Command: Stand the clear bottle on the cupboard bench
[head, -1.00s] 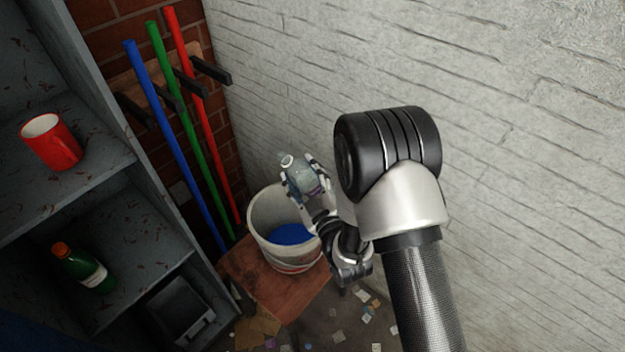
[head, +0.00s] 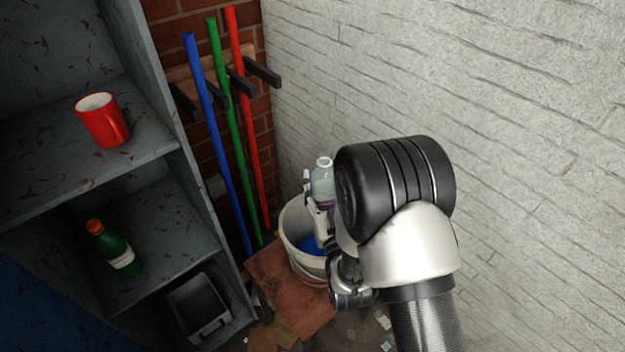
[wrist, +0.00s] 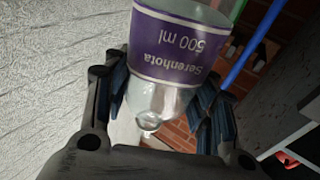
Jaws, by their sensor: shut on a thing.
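The clear bottle (head: 323,178) is held by my gripper (head: 318,207) above a white bucket in the head view. It stands nearly upright there, and my arm hides part of it. In the wrist view the bottle (wrist: 182,45) shows a purple label reading "Serenhota 500 ml". The fingers of my gripper (wrist: 165,100) are closed around it on both sides. I cannot tell which surface the task calls the cupboard bench; a grey shelved cupboard (head: 172,160) stands at the left.
A red mug (head: 101,122) is on the cupboard's upper shelf. A green bottle (head: 112,247) and a black bin (head: 200,308) are lower. The white bucket (head: 292,235) stands on a reddish-brown board (head: 285,290). Blue, green and red poles (head: 240,110) hang behind. A white brick wall (head: 430,70) is at right.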

